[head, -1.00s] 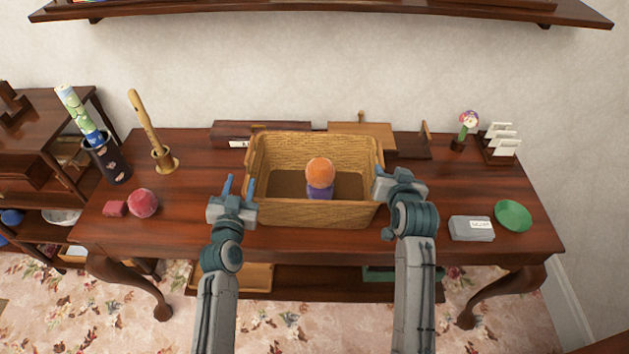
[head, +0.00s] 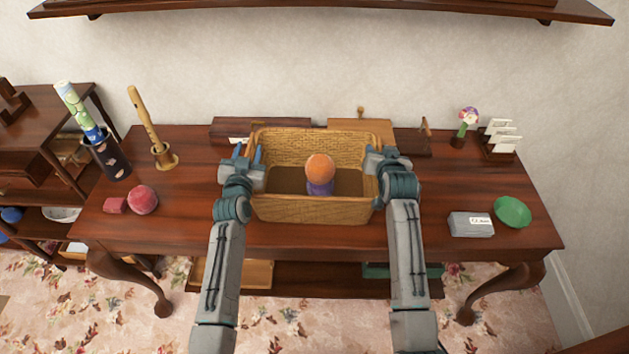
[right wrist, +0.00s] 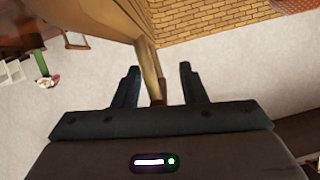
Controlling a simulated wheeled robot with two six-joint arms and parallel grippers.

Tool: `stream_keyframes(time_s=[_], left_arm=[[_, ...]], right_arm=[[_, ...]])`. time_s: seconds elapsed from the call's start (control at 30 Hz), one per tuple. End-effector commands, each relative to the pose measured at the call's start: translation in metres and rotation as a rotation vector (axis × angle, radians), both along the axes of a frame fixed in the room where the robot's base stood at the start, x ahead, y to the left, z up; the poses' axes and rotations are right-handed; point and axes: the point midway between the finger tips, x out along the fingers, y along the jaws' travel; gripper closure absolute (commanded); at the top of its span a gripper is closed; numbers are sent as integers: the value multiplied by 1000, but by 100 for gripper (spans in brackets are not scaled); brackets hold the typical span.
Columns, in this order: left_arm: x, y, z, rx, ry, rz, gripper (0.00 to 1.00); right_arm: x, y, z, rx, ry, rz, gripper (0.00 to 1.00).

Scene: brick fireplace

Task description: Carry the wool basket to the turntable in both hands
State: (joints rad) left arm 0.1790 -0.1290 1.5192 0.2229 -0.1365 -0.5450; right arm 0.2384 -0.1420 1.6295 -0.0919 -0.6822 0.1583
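The wicker wool basket (head: 312,211) stands on the dark wooden table, with an orange ball (head: 320,167) and a purple one (head: 319,188) inside. My left gripper (head: 247,153) is open at the basket's left wall, its two blue fingers on either side of the rim. My right gripper (head: 378,157) is at the right wall, its fingers mostly hidden in the head view. In the right wrist view this gripper (right wrist: 158,85) is open, with the basket's wall edge (right wrist: 150,65) between the fingers and apart from them. I cannot make out a turntable.
On the table (head: 190,215), a flute on a stand (head: 164,157), a dark vase (head: 110,158) and a red ball (head: 143,200) are left. A grey box (head: 471,225) and green dish (head: 512,211) are right. Wooden boxes (head: 360,130) lie behind the basket.

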Motion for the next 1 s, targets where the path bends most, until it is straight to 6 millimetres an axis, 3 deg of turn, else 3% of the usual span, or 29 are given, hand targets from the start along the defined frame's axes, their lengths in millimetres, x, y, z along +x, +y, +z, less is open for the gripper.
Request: stream_keyframes(time_s=[0.27,0.47,1.0], left_arm=[[1,0,0,0,0,0,62],[1,0,0,-1,0,0,99],[1,0,6,-1,-3,0,100]], right_arm=[[1,0,0,0,0,0,62],[1,0,0,0,0,0,99],[1,0,6,0,-2,0,100]])
